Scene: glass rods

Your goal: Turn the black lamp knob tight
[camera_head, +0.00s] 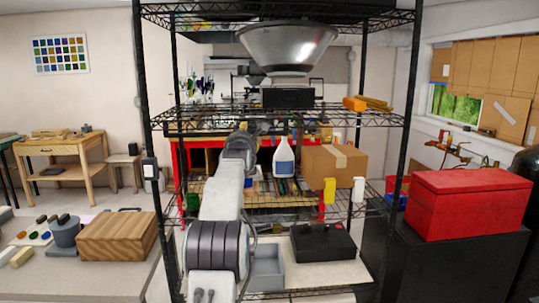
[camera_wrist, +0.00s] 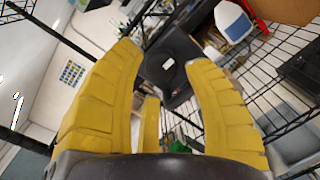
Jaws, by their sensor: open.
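My gripper (camera_wrist: 168,55) shows in the wrist view with its yellow fingers spread apart and nothing held between them. A black rounded part with a small white patch (camera_wrist: 168,65) shows beyond and between the fingertips; it may be the black lamp knob, but I cannot tell for sure. The fingers appear apart from it. In the head view, a small black piece with a pale face (camera_head: 149,168) sits on the left post of the wire rack; I cannot tell if it is the same part. My arm runs up the middle there, and I cannot make out the fingers.
The black wire rack (camera_head: 280,122) surrounds the arm's reach. It holds a white-blue bottle (camera_head: 284,160), a cardboard box (camera_head: 336,165), a grey bin (camera_head: 267,266) and a black case (camera_head: 322,243). A wooden block (camera_head: 117,236) lies left; a red chest (camera_head: 468,203) stands right.

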